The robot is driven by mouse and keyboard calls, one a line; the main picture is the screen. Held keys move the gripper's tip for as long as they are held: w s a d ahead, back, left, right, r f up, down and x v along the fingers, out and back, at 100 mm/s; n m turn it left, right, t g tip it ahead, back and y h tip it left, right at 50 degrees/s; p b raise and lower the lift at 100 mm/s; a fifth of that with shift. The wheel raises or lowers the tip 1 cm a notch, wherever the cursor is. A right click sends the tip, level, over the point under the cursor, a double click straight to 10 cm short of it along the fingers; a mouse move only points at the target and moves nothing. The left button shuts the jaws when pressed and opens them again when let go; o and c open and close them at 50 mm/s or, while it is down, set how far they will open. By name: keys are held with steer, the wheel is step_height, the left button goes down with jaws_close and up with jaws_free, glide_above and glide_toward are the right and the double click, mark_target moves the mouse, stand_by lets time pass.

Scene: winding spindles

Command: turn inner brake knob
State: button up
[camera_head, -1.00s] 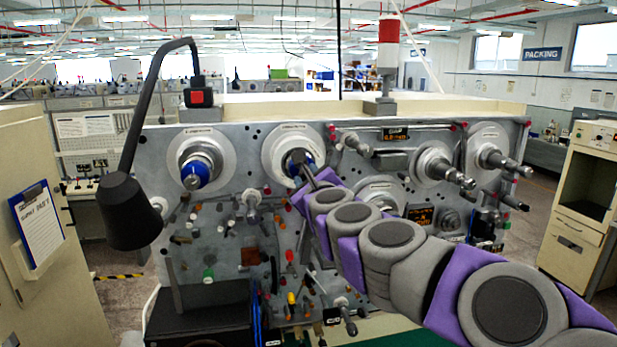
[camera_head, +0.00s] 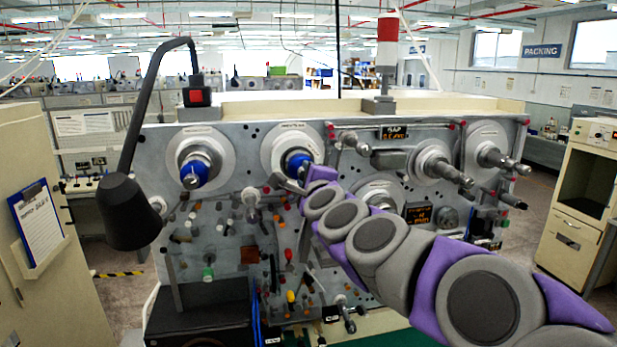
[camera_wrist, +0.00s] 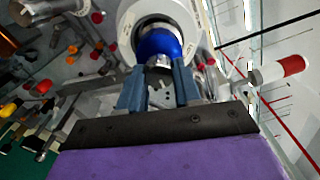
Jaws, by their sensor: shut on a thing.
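The second spindle on the grey panel has a white disc (camera_head: 273,142) and a blue hub (camera_head: 297,160). In the wrist view, the blue hub (camera_wrist: 160,43) fills the top middle. A silver-grey knob end (camera_wrist: 160,63), which I take for the inner brake knob, sits in front of it. My gripper (camera_wrist: 159,82) has its two blue-grey fingers on either side of this knob, shut on it. In the head view my gripper (camera_head: 284,183) is just below the blue hub, and the grip itself is too small to tell there.
Another blue-hubbed spindle (camera_head: 195,170) is to the left. Grey spindles (camera_head: 443,168) stand out to the right. Several small coloured knobs and pegs stick out below. A black lamp (camera_head: 128,212) hangs at the left.

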steer(key=shift+f, duration=0.1)
stand_by(0.3)
steer(key=o, duration=1)
steer(key=shift+a, duration=0.2)
steer(key=shift+o, duration=0.2)
steer(key=b+v, duration=0.1)
steer(key=v, duration=1.6)
steer(key=shift+s, duration=0.15)
